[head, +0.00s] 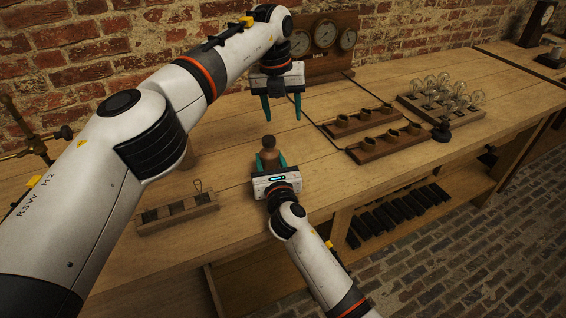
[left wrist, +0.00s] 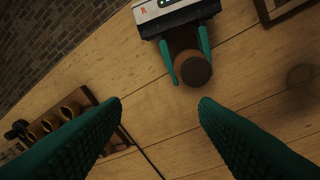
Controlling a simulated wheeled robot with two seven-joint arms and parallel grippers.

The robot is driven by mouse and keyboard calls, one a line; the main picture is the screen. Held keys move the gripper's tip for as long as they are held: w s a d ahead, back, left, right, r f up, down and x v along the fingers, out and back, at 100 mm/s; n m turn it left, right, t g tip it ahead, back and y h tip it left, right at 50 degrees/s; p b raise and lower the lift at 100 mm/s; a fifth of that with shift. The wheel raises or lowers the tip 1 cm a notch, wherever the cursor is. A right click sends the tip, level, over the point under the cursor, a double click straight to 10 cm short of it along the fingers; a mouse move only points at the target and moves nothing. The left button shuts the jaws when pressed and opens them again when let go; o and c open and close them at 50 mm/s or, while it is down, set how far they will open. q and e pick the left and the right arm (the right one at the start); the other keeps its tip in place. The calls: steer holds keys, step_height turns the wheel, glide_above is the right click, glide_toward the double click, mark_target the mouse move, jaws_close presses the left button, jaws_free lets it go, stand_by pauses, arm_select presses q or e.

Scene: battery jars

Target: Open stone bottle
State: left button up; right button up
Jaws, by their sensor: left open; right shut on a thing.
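The stone bottle (head: 269,157) is a squat brown bottle with a dark round stopper (head: 269,142) on top. In the left wrist view the dark stopper (left wrist: 195,70) shows beyond the left fingertips (left wrist: 160,102), between the right gripper's fingers (left wrist: 187,55). The stopper hides most of the bottle there.
A wooden block with dark slots (head: 178,213) lies to the left. Wooden racks with small cups (head: 388,143) and a bulb board (head: 440,105) stand to the right. A gauge panel (head: 325,45) is at the back. Bare bench lies around the bottle.

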arm_select(q)
steer(key=w+d+m+t+h, duration=0.1)
steer(key=d+m+t+h, duration=0.35)
steer(key=d, duration=0.95)
steer(key=s+d+r+m+t+h, duration=0.2)
steer(key=d+r+t+h, duration=0.35)
steer(key=d+h, duration=0.35)
steer(key=a+r+n+t+y, duration=0.2)
steer(key=a+n+t, duration=0.2)
steer(key=t, duration=0.2)
steer(key=n+g+y, duration=0.2)
steer(key=n+y, duration=0.7)
steer(key=y, duration=1)
glide_toward(271, 141)
steer(key=shift+m, duration=0.25)
steer(key=x, duration=1.1)
steer(key=shift+w, duration=0.1)
steer(key=shift+c, duration=0.3)
jaws_close()
